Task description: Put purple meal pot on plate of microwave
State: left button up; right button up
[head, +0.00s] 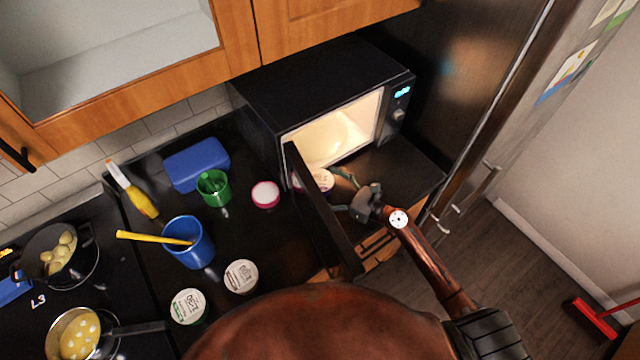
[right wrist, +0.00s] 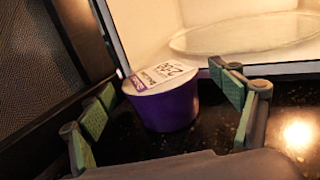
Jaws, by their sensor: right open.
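The purple meal pot (right wrist: 165,108), with a white printed lid, stands upright on the dark counter in front of the microwave (head: 310,85). In the head view the pot (head: 323,180) is partly hidden by the open door. My right gripper (head: 340,190) is open, and in the right wrist view its fingers (right wrist: 165,92) stand on either side of the pot, with gaps visible. The microwave is open and lit, and its round plate (right wrist: 245,36) looks empty where visible. My left gripper is not in view.
The microwave door (head: 325,215) stands open just left of the pot. A pink-rimmed pot (head: 265,194), two lidded pots (head: 241,277), a green cup (head: 213,188) and a blue cup (head: 188,243) stand farther left. The fridge (head: 480,100) is at the right.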

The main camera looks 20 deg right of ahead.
jog(key=shift+x, duration=0.9)
jog(key=c, duration=0.9)
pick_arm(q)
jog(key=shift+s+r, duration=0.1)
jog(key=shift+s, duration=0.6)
pick_arm(e)
jog(key=c, duration=0.8)
jog(key=shift+r, duration=0.1)
